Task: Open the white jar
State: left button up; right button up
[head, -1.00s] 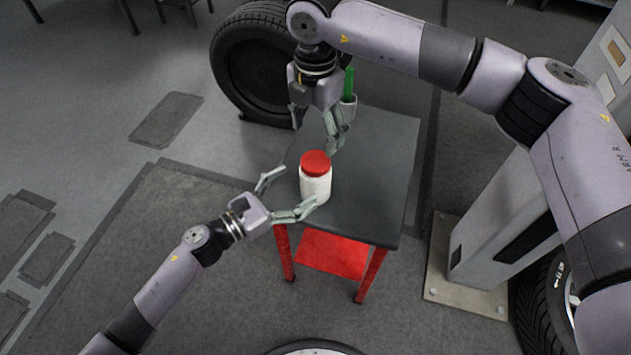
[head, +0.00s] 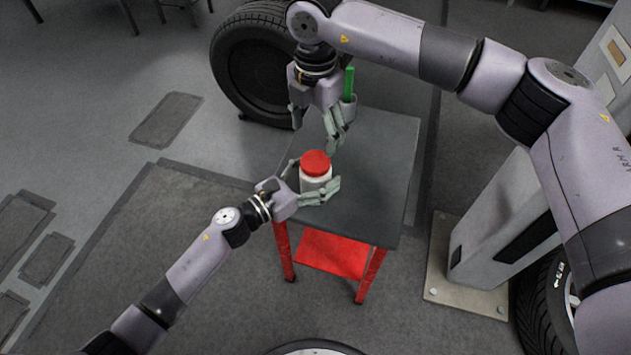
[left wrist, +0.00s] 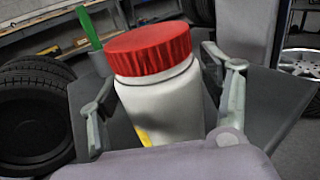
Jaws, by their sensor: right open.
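The white jar (head: 313,185) with a red ribbed lid (head: 316,162) stands upright on the dark table top. The lid sits on the jar. My left gripper (head: 314,177) is open, with its fingers on either side of the jar body below the lid. In the left wrist view the jar (left wrist: 160,108) is between the fingers, with a gap showing on each side; a bit of yellow shows low on it. My right gripper (head: 316,133) is open and empty, pointing down behind and above the jar.
A cup with a green-handled item (head: 349,83) stands at the back of the table, close to my right gripper. The table top (head: 385,180) is clear right of the jar. A tyre (head: 232,65) stands behind the table, and a grey post (head: 500,225) at the right.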

aim_at(316, 160)
pick_arm(q)
jog(key=c, duration=1.6)
pick_arm(e)
jog(key=m, duration=0.4)
jog(key=shift+a, duration=0.1)
jog(key=m, duration=0.4)
jog(key=shift+m, duration=0.3)
jog(key=shift+f, duration=4)
jog(key=shift+c, duration=0.3)
